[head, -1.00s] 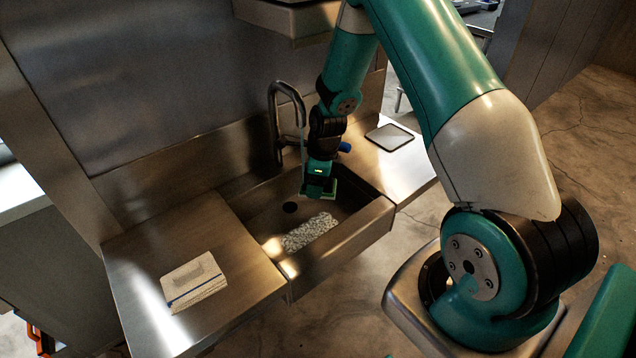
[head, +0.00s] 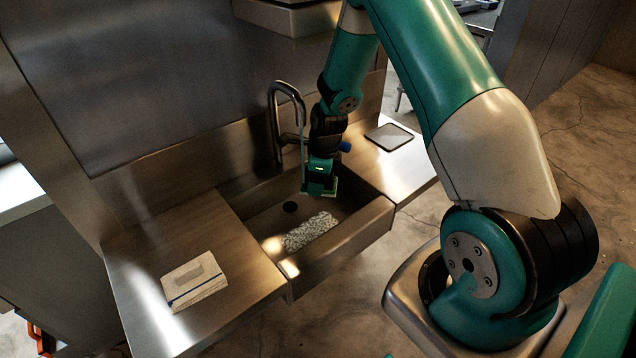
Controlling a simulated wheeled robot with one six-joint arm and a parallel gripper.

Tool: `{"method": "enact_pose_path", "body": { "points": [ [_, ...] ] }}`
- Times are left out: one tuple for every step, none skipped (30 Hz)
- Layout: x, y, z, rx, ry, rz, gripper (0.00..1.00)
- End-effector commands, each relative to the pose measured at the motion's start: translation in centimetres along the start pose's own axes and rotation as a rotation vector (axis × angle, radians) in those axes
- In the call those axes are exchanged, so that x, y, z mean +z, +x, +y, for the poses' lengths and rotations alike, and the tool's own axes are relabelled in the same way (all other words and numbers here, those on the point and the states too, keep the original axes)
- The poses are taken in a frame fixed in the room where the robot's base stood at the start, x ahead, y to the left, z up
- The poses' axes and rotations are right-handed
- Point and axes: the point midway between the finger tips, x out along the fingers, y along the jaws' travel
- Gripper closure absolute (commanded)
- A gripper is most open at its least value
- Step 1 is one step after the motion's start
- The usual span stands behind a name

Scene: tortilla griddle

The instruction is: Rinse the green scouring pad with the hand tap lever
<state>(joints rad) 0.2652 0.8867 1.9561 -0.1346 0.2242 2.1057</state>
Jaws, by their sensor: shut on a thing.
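The tap (head: 275,120) rises from the back of the steel sink, its spout curving over the basin. A thin line, which looks like running water, drops from the spout just left of my gripper. My gripper (head: 319,192) hangs over the right part of the basin, pointing down. It is shut on the green scouring pad (head: 334,191), of which only a small light-green edge shows. I cannot tell whether the water touches the pad. A short bar sticks out from the tap toward my wrist; whether it is the lever is unclear.
The sink basin (head: 345,243) has a dark drain (head: 290,207) and a grey speckled piece (head: 310,232) inside. A folded beige cloth (head: 194,280) with a blue stripe lies on the left counter (head: 150,250). A flat dark-edged plate (head: 389,137) lies on the right counter.

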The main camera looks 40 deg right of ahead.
Motion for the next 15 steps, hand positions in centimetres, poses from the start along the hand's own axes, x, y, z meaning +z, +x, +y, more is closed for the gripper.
{"method": "enact_pose_path", "body": {
  "points": [
    [0.0,0.0,0.1,0.000,0.000,0.000,0.58],
    [0.1,0.0,0.2,0.000,0.000,0.000,0.58],
    [0.1,0.0,0.3,0.000,0.000,0.000,0.58],
    [0.1,0.0,0.4,0.000,0.000,0.000,0.58],
    [0.1,0.0,0.6,0.001,0.000,0.000,0.58],
    [0.2,0.0,0.7,0.001,0.000,0.000,0.58],
    [0.2,0.0,0.8,0.001,-0.001,0.000,0.58],
    [0.2,0.0,0.9,0.001,-0.001,0.000,0.58],
    [0.2,0.0,1.0,0.001,-0.001,0.000,0.58],
    [0.3,0.0,1.1,0.000,-0.001,0.000,0.58],
    [0.3,0.0,1.1,0.000,-0.001,0.000,0.58],
    [0.3,0.0,1.1,0.000,-0.001,0.000,0.58],
    [0.3,0.0,1.1,0.000,-0.001,0.000,0.58],
    [0.3,0.0,1.1,0.000,-0.001,0.000,0.58],
    [0.3,0.0,1.1,0.000,-0.001,0.000,0.58]
  ]
}}
